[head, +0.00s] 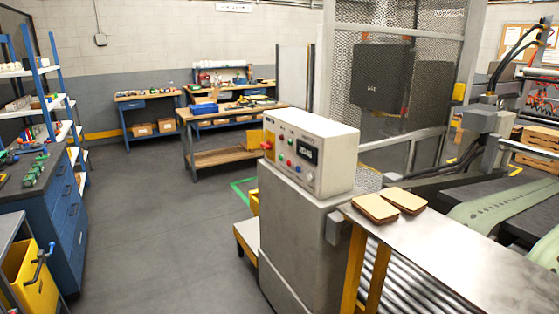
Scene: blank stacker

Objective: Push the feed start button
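A cream control box (318,138) stands on a grey metal cabinet (300,225) near the middle of the head view. Its front faces left and toward me. It carries a dark display (305,151), a red knob-like button (266,145) at its left end, and several small coloured buttons in a row, including a green one (282,157). The labels are too small to read, so I cannot tell which is the feed start button. Neither of my grippers is in view.
A steel table (465,252) with two stacked-looking brown boards (388,205) stands right of the cabinet, above rollers. A blue drawer unit (62,225) and a yellow bin (32,280) are at the left. The grey floor (165,230) between is clear.

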